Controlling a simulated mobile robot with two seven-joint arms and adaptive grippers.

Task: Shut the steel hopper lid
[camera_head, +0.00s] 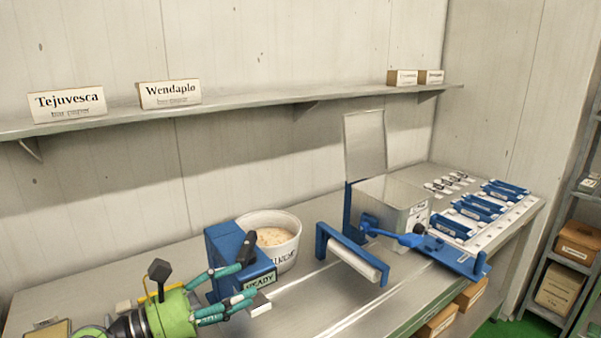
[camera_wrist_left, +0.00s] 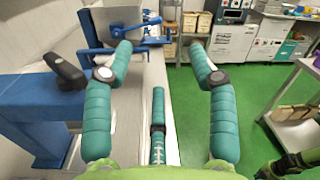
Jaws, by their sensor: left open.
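The steel hopper (camera_head: 400,203) is a square metal box on the bench in the head view. Its flat steel lid (camera_head: 365,145) stands upright at the back of the box, so the hopper is open. My left gripper (camera_head: 243,284) is open and empty, low at the front left, beside a blue box with a READY sign (camera_head: 258,282). It is well to the left of the hopper and apart from the lid. In the left wrist view its teal fingers (camera_wrist_left: 160,50) are spread with nothing between them.
A white kettle (camera_head: 287,254) with a pale mass stands behind the blue box. A blue roller frame (camera_head: 352,258) and a blue lever (camera_head: 395,234) stand in front of the hopper. Blue trays (camera_head: 478,208) lie to the right. A shelf (camera_head: 250,105) runs along the wall above.

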